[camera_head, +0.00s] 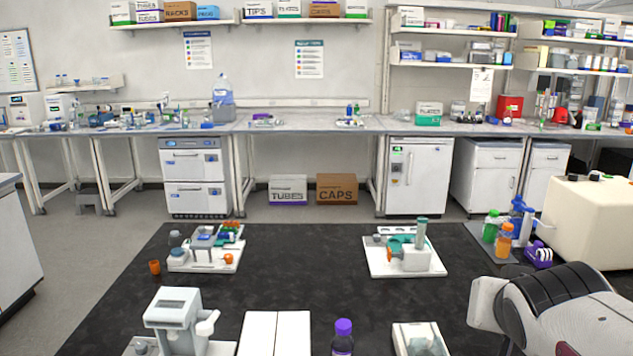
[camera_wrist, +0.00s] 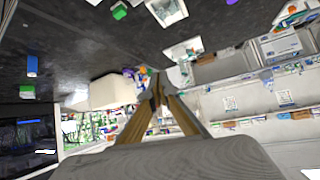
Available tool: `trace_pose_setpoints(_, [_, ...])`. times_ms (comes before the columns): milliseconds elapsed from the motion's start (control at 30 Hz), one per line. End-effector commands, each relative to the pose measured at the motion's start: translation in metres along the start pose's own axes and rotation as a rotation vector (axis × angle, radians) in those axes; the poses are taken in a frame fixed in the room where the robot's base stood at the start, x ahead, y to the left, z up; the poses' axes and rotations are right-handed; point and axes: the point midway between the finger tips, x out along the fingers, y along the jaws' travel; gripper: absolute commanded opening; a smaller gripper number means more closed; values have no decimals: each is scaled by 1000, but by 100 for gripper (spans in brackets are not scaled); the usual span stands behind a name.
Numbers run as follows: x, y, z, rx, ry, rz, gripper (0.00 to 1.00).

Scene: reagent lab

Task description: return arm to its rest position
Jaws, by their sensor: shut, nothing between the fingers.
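My gripper (camera_wrist: 157,80) shows in the wrist view, its two brown fingers meeting at the tips. It is shut and empty, held up in the air and away from any object. The wrist view is tilted and looks out across the room, with the dark bench top at its upper left. In the head view part of my arm (camera_head: 560,310) shows at the lower right, at the right edge of the black bench top (camera_head: 300,265). My fingertips cannot be made out in the head view.
On the black bench top stand two white racks of small parts (camera_head: 205,262) (camera_head: 405,268), a grey-white device (camera_head: 172,320), a purple-capped bottle (camera_head: 343,340) and an orange cup (camera_head: 155,268). Several bottles (camera_head: 504,240) and a cream box (camera_head: 590,220) stand near my arm. The middle is clear.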

Motion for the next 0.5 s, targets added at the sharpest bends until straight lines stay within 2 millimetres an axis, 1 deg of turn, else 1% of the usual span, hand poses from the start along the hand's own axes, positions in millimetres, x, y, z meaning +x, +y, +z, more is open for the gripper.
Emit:
trace_pose_setpoints(33, [-10,-2,14,-16,-24,-5,0])
trace_pose_setpoints(100, [-20,-3,34,-40,-64,-12,0])
trace_pose_setpoints(267, [-45,-7,82,-100,-155,-39,0])
trace_pose_setpoints(300, [-51,-8,94,-116,-179,-48,0])
trace_pose_setpoints(500, [-82,-14,155,-199,-293,-107,0])
